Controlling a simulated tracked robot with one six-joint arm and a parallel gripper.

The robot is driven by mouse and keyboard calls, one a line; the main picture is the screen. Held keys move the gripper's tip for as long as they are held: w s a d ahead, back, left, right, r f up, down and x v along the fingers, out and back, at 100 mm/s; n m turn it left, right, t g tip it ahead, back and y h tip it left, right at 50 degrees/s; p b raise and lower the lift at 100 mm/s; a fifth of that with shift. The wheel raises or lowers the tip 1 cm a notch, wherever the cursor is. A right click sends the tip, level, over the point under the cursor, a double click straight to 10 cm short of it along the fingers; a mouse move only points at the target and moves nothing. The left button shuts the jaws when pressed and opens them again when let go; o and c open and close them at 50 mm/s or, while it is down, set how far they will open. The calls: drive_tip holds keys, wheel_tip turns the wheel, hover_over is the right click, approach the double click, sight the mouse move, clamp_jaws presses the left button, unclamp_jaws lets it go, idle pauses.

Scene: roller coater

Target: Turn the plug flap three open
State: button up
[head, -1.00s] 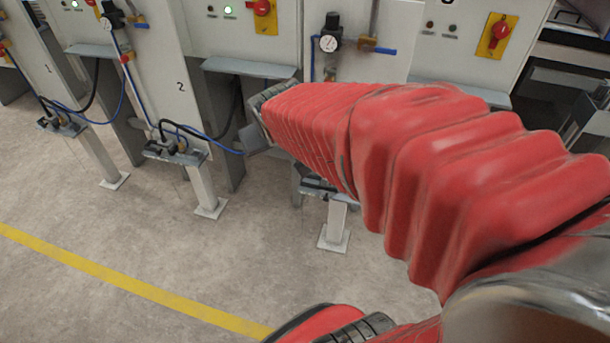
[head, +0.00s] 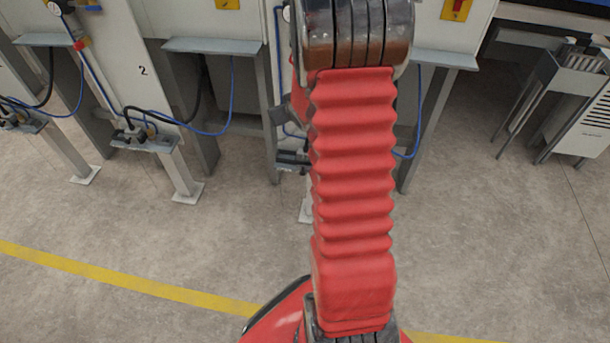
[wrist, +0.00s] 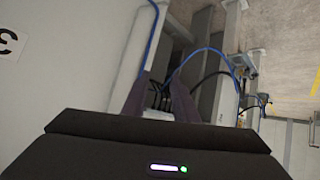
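In the wrist view, my gripper (wrist: 159,78) has its two dark fingers apart, with a gap between them. Dark plugs and cables of station three (wrist: 157,97) show beyond that gap; I cannot tell whether the fingers touch anything. The panel with the number 3 (wrist: 10,43) is at the left. In the head view, my red-sleeved arm covers most of station three, and only part of its plug bracket (head: 292,160) shows left of the arm. The flap itself cannot be made out in either view.
Station two's plug bracket (head: 150,142) stands on a post to the left, with a blue hose (head: 205,132) looping from it. Grey shelves jut from the cabinets. A metal rack (head: 560,90) stands at the right. The floor in front is clear, with a yellow line (head: 130,280).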

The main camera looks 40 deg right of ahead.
drive_tip(key=s+d+f+m+t+y, duration=0.15)
drive_tip(key=d+f, duration=0.25)
drive_tip(key=f, duration=0.5)
drive_tip(key=s+d+f+t, duration=0.2)
drive_tip(key=s+d+f, duration=0.15)
drive_tip(key=f, duration=0.65)
drive_tip(key=s+a+f+m+t, duration=0.4)
drive_tip(key=s+f, duration=1)
drive_tip(key=shift+a, duration=0.2)
drive_tip(key=shift+w+t+y, duration=0.15)
drive_tip(key=shift+t+y, duration=0.1)
drive_tip(key=w+d, duration=0.1)
drive_tip(key=w, duration=1.2)
drive_tip(key=shift+w+d, duration=0.2)
drive_tip(key=shift+w, duration=0.05)
drive_tip(key=shift+m, duration=0.25)
drive_tip(key=shift+c, duration=0.4)
